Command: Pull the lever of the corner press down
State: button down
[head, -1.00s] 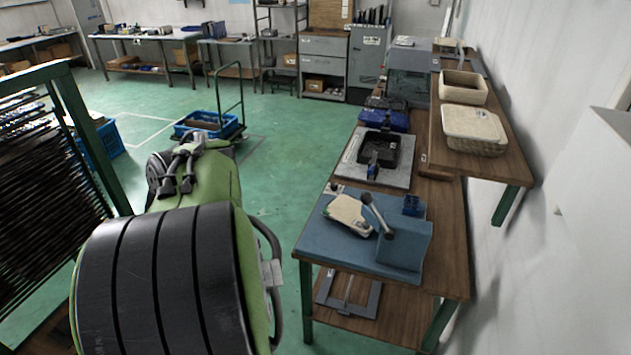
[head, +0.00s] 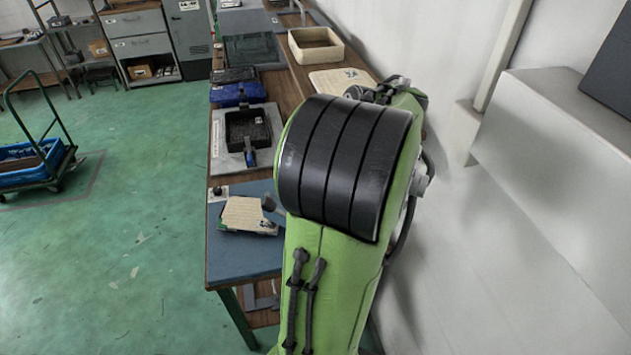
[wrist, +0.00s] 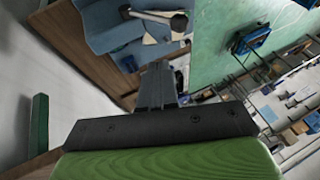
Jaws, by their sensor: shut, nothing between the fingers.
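The corner press is a blue-grey block on a flat blue-grey base (head: 235,262) on the wooden bench. My arm hides most of it in the head view; its body (wrist: 103,28) shows at the top of the wrist view. Its lever (head: 272,206) is a grey bar with a dark end, sticking up beside my arm; the lever also shows in the wrist view (wrist: 155,16). A cream panel (head: 245,214) lies on the base beside the lever. My gripper (wrist: 158,68) is shut and empty, apart from the lever, with its tips below it in the wrist picture. The head view hides my gripper.
A black tray (head: 248,130) on a grey plate lies farther along the bench. A cream basket (head: 316,45) and a cream lid (head: 342,80) sit on the raised shelf. The white wall (head: 440,60) is close on the right. Open green floor (head: 120,220) lies left.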

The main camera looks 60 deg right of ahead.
jog(key=shift+s, duration=0.2)
jog(key=w+a+b+x, duration=0.1)
jog(key=x, duration=1.2)
jog(key=shift+w+a+r+b, duration=0.25)
jog(key=shift+a+r+b, duration=0.15)
jog(key=shift+a, duration=0.1)
jog(key=shift+w+a+f, duration=0.1)
